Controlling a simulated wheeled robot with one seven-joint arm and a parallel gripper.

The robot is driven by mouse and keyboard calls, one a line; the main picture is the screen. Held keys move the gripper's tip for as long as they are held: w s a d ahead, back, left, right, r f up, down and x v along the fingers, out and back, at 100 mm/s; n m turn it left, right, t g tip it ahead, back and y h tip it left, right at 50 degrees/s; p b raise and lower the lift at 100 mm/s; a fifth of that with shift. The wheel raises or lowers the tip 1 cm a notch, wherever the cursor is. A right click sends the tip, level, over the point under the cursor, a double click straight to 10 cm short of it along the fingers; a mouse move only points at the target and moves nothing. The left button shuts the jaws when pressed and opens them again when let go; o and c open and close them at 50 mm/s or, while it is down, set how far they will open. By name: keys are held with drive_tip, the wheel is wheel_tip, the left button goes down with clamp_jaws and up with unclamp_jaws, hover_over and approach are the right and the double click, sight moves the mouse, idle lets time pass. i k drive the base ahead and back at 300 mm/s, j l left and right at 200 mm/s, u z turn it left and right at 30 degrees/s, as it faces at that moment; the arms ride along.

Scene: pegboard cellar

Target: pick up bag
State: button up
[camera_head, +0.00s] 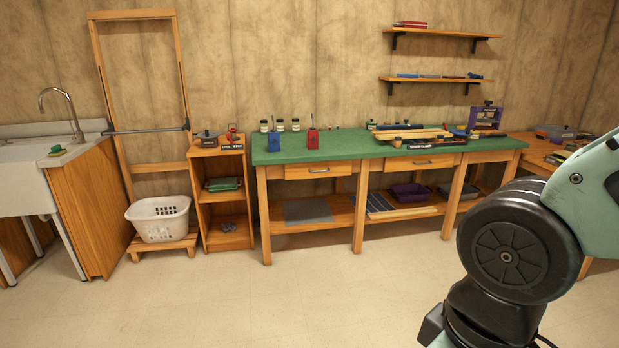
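I cannot make out a clear bag in the head view. A dark purple item (408,192) lies on the lower shelf of the green-topped workbench; it is too small to tell whether it is a bag or a bin. Another purple item (487,116) stands upright on the right of the bench top, and its kind is also unclear. My arm fills the lower right, well in front of the bench. My gripper is out of view, so its state does not show.
The green-topped workbench (300,150) stands against the wall, with bottles, tools and boards on it. A white laundry basket (159,219), a small wooden shelf unit (222,170) and a sink (25,165) are to the left. The floor (250,300) in front is clear.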

sight(312, 133)
drive_tip(key=i, duration=2.05)
drive_tip(key=i+u, duration=0.3)
drive_tip(key=i, duration=0.25)
drive_tip(key=i+l+u, duration=0.3)
drive_tip(key=i, duration=0.2)
drive_tip(key=i+l+u, duration=0.3)
drive_tip(key=i, duration=0.25)
drive_tip(key=i+l, duration=0.1)
drive_tip(key=i, duration=0.15)
